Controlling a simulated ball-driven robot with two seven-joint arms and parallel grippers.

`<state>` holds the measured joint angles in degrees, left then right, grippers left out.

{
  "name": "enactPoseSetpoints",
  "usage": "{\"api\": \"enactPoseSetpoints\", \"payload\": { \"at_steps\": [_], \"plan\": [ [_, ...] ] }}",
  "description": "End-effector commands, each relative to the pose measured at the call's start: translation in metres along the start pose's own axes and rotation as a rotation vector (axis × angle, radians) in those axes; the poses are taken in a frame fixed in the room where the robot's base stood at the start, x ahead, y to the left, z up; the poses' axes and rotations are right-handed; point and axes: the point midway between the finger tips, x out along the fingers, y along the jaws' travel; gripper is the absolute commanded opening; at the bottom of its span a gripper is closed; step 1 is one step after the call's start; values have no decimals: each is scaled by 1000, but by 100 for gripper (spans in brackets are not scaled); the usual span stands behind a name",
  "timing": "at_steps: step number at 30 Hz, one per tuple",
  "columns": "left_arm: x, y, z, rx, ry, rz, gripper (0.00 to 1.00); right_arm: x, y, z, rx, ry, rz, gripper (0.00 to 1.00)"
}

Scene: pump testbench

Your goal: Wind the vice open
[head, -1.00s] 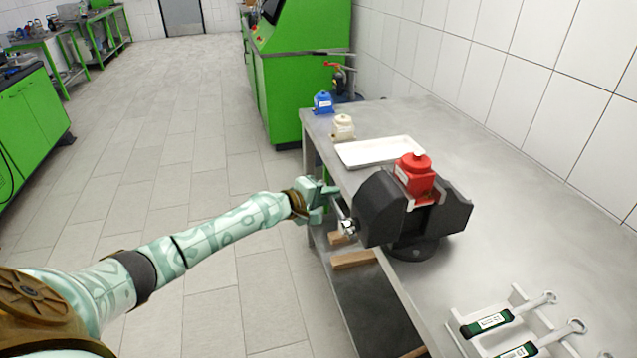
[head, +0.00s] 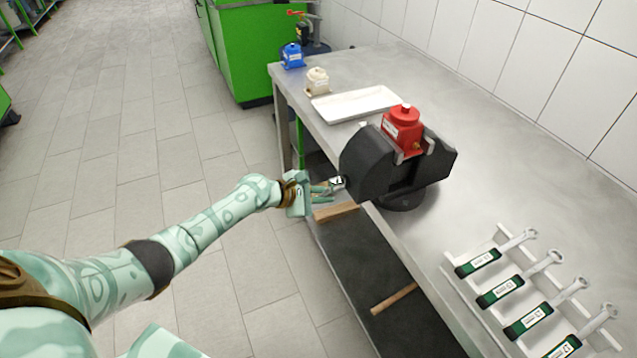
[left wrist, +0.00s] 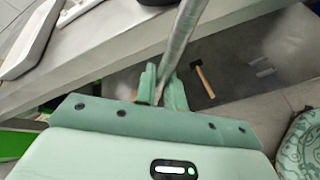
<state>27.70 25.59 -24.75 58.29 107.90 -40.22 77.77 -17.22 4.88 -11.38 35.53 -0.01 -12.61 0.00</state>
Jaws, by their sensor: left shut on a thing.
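The dark grey vice (head: 365,163) stands at the front edge of the metal bench. A red pump part (head: 403,128) sits upright between its jaws. The vice handle (head: 338,183) is a metal bar at the vice's left end, over the bench edge. My left gripper (head: 321,190) is shut on this handle. In the left wrist view the bar (left wrist: 183,38) runs down between the fingers (left wrist: 161,86). The fingers hide part of the handle in the head view. My right gripper is not in view.
A white tray (head: 355,103), a cream part (head: 317,81) and a blue part (head: 292,56) stand behind the vice. A rack with several green-handled wrenches (head: 478,262) is at front right. A lower shelf (head: 375,270) with wooden-handled tools lies below. The floor at left is clear.

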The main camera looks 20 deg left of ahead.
Motion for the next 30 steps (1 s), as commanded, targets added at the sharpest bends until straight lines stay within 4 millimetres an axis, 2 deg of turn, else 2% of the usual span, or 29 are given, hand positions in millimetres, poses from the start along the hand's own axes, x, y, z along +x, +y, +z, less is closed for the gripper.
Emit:
{"api": "enactPoseSetpoints", "payload": {
  "at_steps": [6,15,30],
  "plan": [
    [7,-22,8,-165,-54,-63,0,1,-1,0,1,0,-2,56],
    [10,-41,16,-320,-102,-126,0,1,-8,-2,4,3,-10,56],
    [11,-48,22,-386,-124,-150,0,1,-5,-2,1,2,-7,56]
  ]
}}
